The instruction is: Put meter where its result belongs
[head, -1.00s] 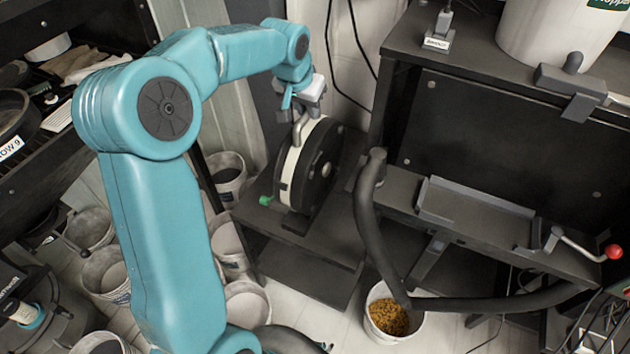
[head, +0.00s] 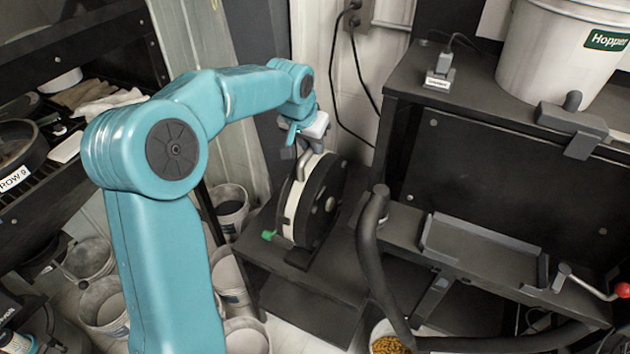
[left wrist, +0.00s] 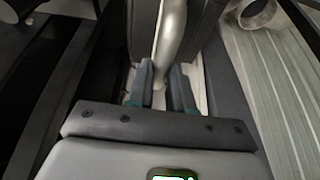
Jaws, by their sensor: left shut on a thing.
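The meter (head: 322,203), a round drum with a black face and a pale rim, stands upright on a low dark stand in the head view. A small green part (head: 268,235) sticks out at its lower left. A grey curved handle (head: 304,167) rises from its top. My left gripper (head: 303,150) is above the meter and shut on this handle. In the left wrist view my left gripper (left wrist: 167,90) has its two fingers either side of the pale metal handle (left wrist: 172,45). The fingers hide part of it. My right gripper is not in view.
A dark machine with an empty open tray (head: 475,247), a red-knobbed lever (head: 622,290) and a thick black hose (head: 368,250) stands right of the meter. A white hopper (head: 560,55) sits on top. Buckets stand at lower left. A bucket of seed (head: 388,345) is at the bottom.

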